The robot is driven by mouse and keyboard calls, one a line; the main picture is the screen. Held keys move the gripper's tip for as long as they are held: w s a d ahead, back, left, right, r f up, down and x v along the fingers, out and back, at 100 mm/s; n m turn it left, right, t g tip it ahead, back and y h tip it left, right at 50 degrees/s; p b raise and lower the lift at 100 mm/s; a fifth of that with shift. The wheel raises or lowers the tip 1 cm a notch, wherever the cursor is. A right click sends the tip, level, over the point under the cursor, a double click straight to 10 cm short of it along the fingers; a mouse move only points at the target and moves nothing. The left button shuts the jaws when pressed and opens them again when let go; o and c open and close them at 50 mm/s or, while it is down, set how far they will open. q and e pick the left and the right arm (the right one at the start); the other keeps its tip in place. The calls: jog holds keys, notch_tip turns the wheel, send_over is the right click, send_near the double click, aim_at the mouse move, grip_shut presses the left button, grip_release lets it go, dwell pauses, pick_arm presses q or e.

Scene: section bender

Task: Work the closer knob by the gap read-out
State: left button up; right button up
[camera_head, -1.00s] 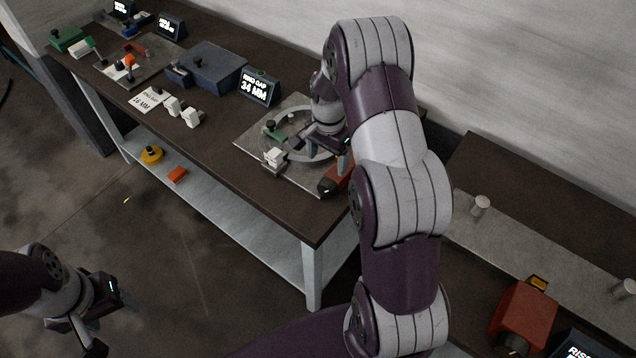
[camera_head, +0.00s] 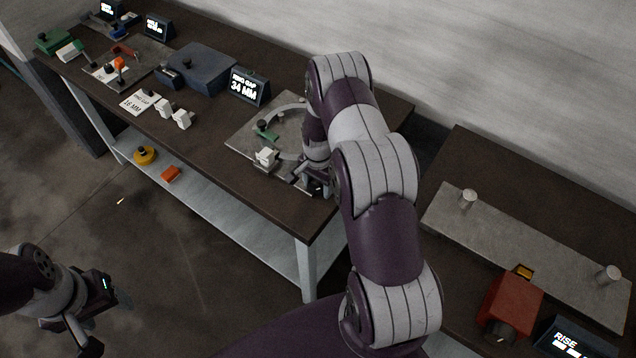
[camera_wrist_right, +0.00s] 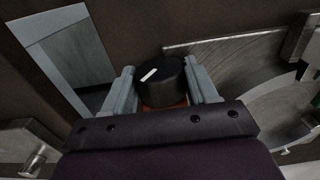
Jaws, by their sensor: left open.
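The gap read-out (camera_head: 247,87) on the bench shows "RING GAP 34 MM". The closer knob (camera_wrist_right: 161,82) is black with a white mark, above an orange-red body (camera_wrist_right: 180,103), in the right wrist view. In the head view my right arm largely hides the closer. My right gripper (camera_wrist_right: 161,88) has one finger on each side of the knob, with little or no gap, and appears shut on it. The ring (camera_head: 290,112) lies on a grey plate (camera_head: 245,135) beside the closer. My left gripper (camera_head: 108,320) is open and empty at the lower left, away from the bench.
A card (camera_head: 139,102) reading "16 MM" lies on the bench near white blocks (camera_head: 173,112). A blue-grey box (camera_head: 200,70) stands behind. At right, a second bench holds a red device (camera_head: 512,305) and a long grey plate (camera_head: 530,250). Floor beside my left gripper is clear.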

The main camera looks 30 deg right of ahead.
jog(key=c, duration=0.4)
jog(key=shift+f+t+b, duration=0.2)
jog(key=shift+t+b, duration=0.1)
jog(key=shift+b, duration=0.35)
jog(key=shift+s+r+t+y, duration=0.1)
jog(key=shift+r+t+y, duration=0.05)
jog(key=shift+t+y, duration=0.15)
jog(key=o, duration=1.1)
jog(key=shift+r, duration=0.1)
jog(key=r, duration=0.4)
jog(key=s+r+b, duration=0.1)
jog(key=r, duration=0.3)
jog(key=r+b, duration=0.1)
jog(key=r, duration=0.3)
jog(key=shift+s+d+r, duration=0.25)
jog(key=shift+d, duration=0.1)
